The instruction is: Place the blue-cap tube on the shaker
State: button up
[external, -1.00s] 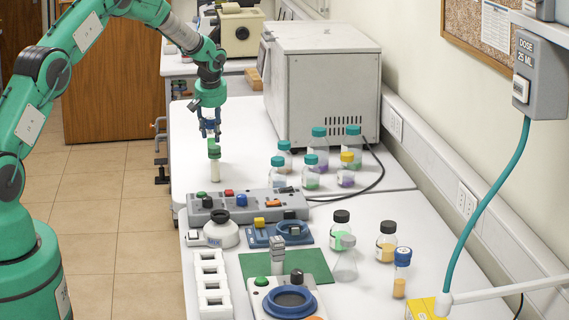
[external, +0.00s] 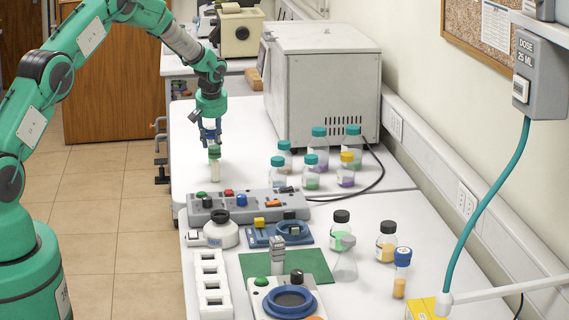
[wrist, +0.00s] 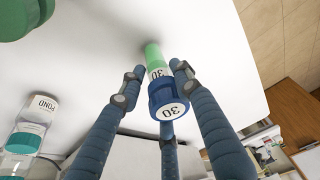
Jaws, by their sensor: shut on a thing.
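In the wrist view a tube with a blue cap marked 30 (wrist: 168,108) and a green lower part is between the fingers of my gripper (wrist: 158,85), which is shut on it. In the external view my gripper (external: 211,135) hangs over the rear white table. A short green section and a pale upright column (external: 214,171) show below its fingertips; how they join is unclear. Another blue-cap tube (external: 401,273) with orange contents stands at the front right. A grey device with a blue ring (external: 288,300) stands at the front, possibly the shaker.
Several teal-capped bottles (external: 311,172) stand right of my gripper, before a large grey box (external: 322,85). The rear table's left side is clear.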

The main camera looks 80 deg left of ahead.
jog(key=shift+f, duration=0.15)
jog(key=o, duration=1.3)
jog(key=v, duration=1.2)
